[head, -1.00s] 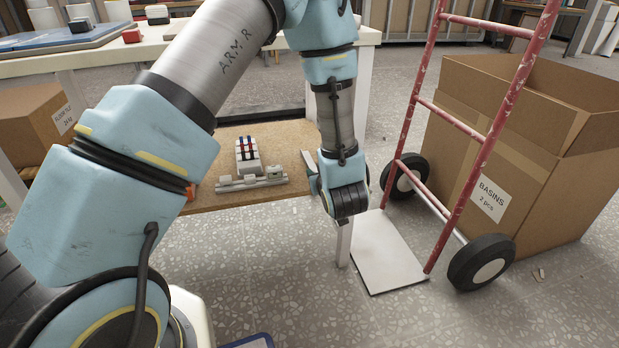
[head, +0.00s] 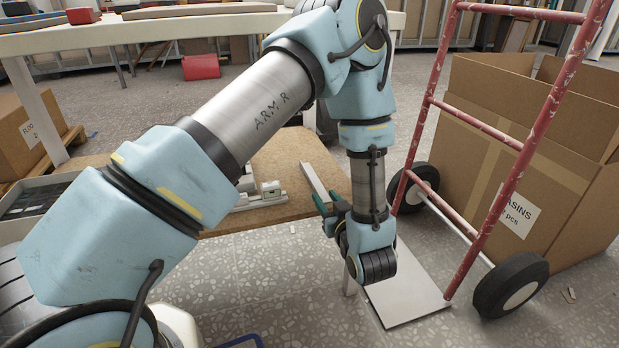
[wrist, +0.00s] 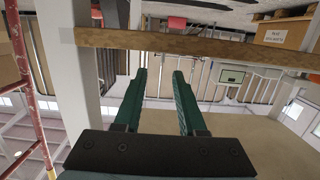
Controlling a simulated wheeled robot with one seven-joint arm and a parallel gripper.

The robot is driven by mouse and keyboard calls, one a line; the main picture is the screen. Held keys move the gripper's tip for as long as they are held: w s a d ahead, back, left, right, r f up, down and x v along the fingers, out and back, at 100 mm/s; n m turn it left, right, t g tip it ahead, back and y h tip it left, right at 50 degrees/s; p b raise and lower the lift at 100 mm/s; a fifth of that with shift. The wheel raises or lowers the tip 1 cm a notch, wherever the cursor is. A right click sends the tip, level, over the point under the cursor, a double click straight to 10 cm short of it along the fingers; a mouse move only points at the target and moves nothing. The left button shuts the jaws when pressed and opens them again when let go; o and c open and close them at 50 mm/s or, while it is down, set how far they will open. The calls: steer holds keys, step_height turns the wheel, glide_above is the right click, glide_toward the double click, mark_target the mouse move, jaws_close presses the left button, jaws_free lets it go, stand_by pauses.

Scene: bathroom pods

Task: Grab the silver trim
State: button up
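A long pale grey strip (head: 315,183), which looks like the silver trim, lies at the right part of the low wooden shelf in the head view. My gripper (head: 326,207) is at its near end, with teal fingers pointing left toward the shelf. I cannot tell whether they touch the strip. In the wrist view my gripper (wrist: 159,73) has its two fingers apart, with nothing seen held between them. I cannot make out the strip in the wrist view.
The wooden shelf (head: 290,160) bears a grey rail with small blocks (head: 265,193), partly behind my arm. A red hand truck (head: 490,190) and a cardboard box (head: 545,165) stand close on the right. The white tabletop (head: 200,25) is above. A shelf edge (wrist: 210,43) crosses the wrist view.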

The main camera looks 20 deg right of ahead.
steer(key=b, duration=0.1)
glide_toward(310, 179)
steer(key=x, duration=0.3)
steer(key=shift+d, duration=0.2)
steer(key=b+x, duration=0.2)
steer(key=x, duration=0.3)
steer(key=shift+w+a, duration=0.1)
steer(key=shift+a, duration=0.05)
jaws_close()
